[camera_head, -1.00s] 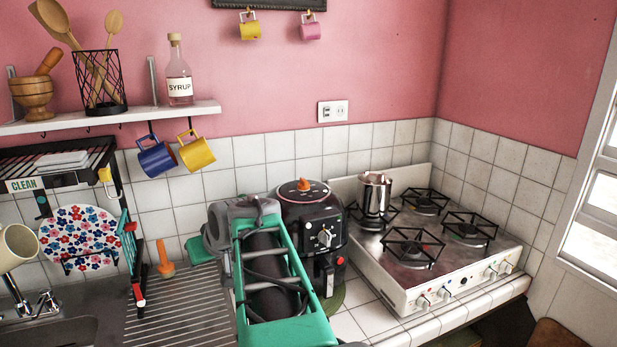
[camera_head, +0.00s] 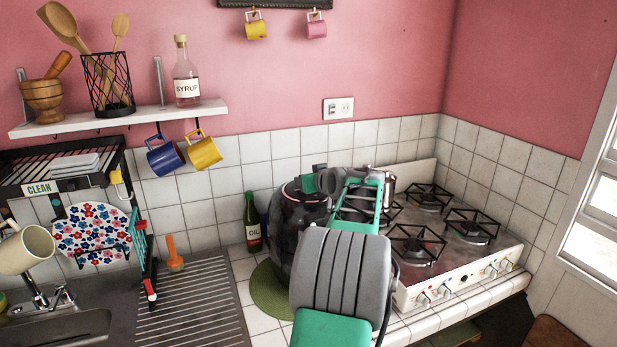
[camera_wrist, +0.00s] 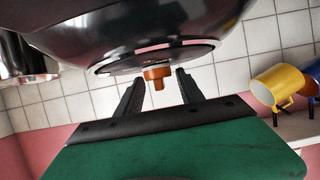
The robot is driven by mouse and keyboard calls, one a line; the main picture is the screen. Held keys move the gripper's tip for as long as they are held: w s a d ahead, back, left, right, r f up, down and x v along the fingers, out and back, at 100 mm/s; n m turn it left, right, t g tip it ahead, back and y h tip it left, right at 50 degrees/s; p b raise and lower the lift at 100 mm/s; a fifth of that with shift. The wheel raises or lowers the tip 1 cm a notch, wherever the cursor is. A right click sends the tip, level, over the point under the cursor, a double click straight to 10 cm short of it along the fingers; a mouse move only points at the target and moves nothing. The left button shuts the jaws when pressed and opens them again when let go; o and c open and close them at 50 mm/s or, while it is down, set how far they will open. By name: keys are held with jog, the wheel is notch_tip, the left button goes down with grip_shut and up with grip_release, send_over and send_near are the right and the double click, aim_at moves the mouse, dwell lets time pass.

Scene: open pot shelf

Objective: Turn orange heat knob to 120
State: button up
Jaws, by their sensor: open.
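The orange heat knob (camera_wrist: 157,77) sits on the top of a black, rounded cooking appliance (camera_head: 298,245), with a pale-marked ring around it. The appliance also fills the upper part of the wrist view (camera_wrist: 150,30), where the picture is upside down. My gripper (camera_wrist: 160,80) is open, with one black finger on each side of the knob. Gaps show between the knob and both fingers, and I see no contact. In the head view my gripper (camera_head: 318,182) is over the appliance's top and hides the knob. The ring's numbers are too small to read.
A steel stove (camera_head: 440,255) with black burner grates stands right of the appliance. A green oil bottle (camera_head: 252,222) stands to its left, beside a round green mat (camera_head: 268,290). A shelf (camera_head: 120,118) with hanging blue and yellow mugs is at the upper left.

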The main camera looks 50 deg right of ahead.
grip_shut()
dwell(0.4)
jog(key=shift+f+b, duration=0.1)
jog(key=shift+b, duration=0.55)
